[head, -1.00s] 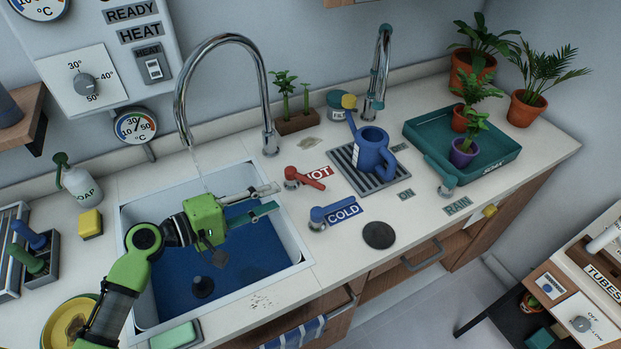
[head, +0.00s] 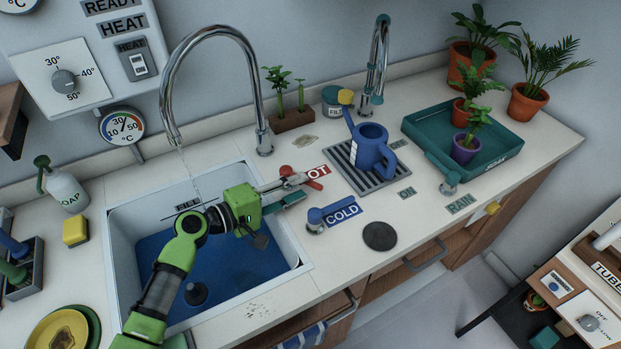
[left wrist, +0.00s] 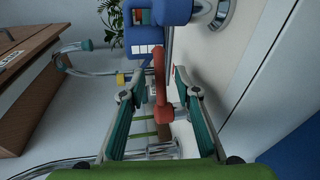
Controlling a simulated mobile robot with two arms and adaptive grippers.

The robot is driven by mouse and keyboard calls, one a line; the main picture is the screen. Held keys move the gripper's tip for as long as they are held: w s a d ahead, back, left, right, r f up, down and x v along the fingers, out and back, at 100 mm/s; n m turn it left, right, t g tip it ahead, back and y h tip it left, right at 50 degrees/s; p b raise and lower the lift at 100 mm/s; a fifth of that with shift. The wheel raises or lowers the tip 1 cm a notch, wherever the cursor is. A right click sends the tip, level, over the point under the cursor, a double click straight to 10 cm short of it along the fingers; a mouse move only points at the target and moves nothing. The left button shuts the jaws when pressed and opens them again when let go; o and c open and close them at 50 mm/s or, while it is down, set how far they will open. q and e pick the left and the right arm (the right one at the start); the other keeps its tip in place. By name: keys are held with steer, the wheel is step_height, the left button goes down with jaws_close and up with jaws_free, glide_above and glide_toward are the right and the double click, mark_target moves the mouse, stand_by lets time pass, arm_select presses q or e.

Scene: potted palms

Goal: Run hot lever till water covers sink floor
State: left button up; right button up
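The red hot lever (head: 317,172) stands right of the sink (head: 303,262), by its partly covered HOT label. My left gripper (head: 300,188) reaches over the sink's right rim to it. In the left wrist view the red lever (left wrist: 162,105) lies between the two parted fingers (left wrist: 160,97), with gaps on both sides. The chrome spout (head: 172,125) hangs over the sink, with a faint thin streak below it. The basin's lower part is blue (head: 235,270); I cannot tell water from coloured floor. A FILL mark (head: 188,204) is on the back wall. My right gripper is not in view.
The blue cold lever (head: 318,218) stands close in front of the gripper. A blue watering can (head: 370,148) sits on a grate to the right. A dark round disc (head: 380,236) lies on the counter. A soap bottle (head: 65,190) and yellow sponge (head: 75,231) are left of the sink.

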mark_target(307, 185)
arm_select(q)
steer(key=shift+x, duration=2.3)
steer(key=shift+p, duration=0.35)
jaws_close()
